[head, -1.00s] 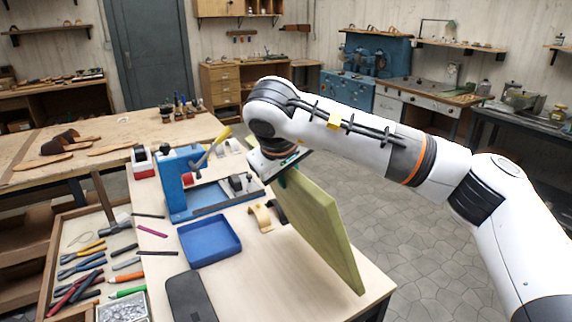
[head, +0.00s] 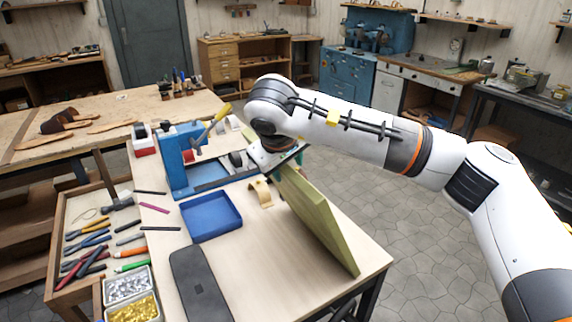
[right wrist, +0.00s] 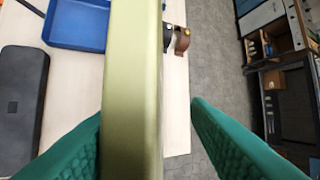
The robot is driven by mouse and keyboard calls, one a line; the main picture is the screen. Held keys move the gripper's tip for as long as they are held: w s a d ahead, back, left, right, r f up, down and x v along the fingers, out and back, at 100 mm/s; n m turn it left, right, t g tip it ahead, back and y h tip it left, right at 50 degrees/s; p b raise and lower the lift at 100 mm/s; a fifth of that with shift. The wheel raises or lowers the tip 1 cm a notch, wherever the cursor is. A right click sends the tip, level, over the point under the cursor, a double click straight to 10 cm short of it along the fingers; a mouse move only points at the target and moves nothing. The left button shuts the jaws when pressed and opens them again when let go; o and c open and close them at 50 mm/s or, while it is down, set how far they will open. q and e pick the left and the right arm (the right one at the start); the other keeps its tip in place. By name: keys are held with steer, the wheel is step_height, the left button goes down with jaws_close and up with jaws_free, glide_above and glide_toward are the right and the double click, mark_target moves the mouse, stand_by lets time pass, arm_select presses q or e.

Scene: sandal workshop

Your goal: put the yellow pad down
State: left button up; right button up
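The yellow pad (head: 318,215) is a long, thick, yellow-green slab. It stands on its long edge near the right side of the workbench (head: 262,282); its lower edge appears to be on the tabletop. My right gripper (head: 288,166) is at the pad's far upper end. In the right wrist view the pad (right wrist: 132,90) runs between the green fingers of my right gripper (right wrist: 145,112). The left finger is against or very near the pad. A clear gap shows between the right finger and the pad, so the gripper is open around it. My left gripper is not in view.
A blue tray (head: 211,229), a dark slab (head: 200,286) and a curved tan piece (head: 261,192) lie left of the pad. A blue press (head: 178,165) stands behind the tray. A tool drawer (head: 60,235) is at the left. The bench's front middle is bare.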

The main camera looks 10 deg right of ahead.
steer(key=b+v, duration=0.2)
steer(key=v, duration=1)
